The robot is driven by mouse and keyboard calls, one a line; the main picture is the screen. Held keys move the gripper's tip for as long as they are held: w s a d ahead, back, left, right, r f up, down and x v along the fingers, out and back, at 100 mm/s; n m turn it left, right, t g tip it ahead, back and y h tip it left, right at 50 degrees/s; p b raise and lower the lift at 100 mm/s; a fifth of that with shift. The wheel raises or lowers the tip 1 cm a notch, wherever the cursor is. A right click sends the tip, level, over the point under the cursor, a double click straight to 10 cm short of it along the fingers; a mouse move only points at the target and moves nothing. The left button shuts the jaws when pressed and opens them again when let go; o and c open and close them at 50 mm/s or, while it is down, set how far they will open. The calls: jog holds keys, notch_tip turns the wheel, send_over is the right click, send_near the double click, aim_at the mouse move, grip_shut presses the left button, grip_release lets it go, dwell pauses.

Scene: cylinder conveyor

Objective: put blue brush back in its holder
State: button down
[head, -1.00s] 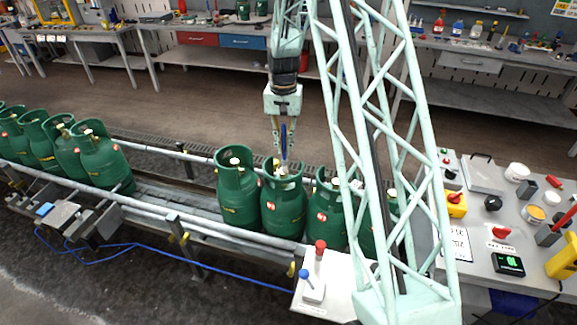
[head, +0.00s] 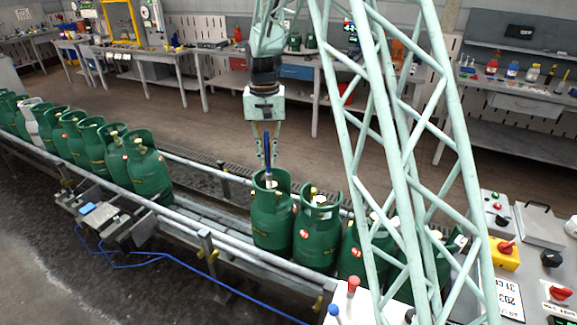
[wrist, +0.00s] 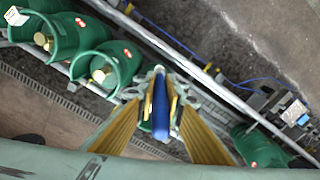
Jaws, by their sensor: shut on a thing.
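My gripper (head: 267,164) points down in the head view, shut on the blue brush (head: 267,145). The brush stands nearly upright between the fingers, in front of or above a green gas cylinder (head: 271,225) on the conveyor. I cannot tell whether its lower end touches the cylinder. In the wrist view the blue brush (wrist: 161,108) lies between the two yellowish fingers of my gripper (wrist: 161,82). The brush's far end is hidden. I cannot make out its holder in either view.
Another green cylinder (head: 316,232) stands just right of my gripper. More cylinders (head: 148,168) line the conveyor at left, with a bare stretch between the groups. Conveyor rails (head: 225,257) run alongside. A control panel (head: 520,245) is at right; workbenches (head: 160,65) stand behind.

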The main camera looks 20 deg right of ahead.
jog(key=shift+n, duration=0.5)
jog(key=shift+a+r+b, duration=0.1)
jog(key=shift+a+r, duration=0.3)
jog(key=shift+a, duration=0.45)
jog(key=shift+a+r+b, duration=0.1)
jog(key=shift+a+r, duration=0.25)
jog(key=shift+a, duration=0.45)
jog(key=shift+a+r+b, duration=0.1)
jog(key=shift+a+r, duration=0.3)
jog(key=shift+a, duration=0.45)
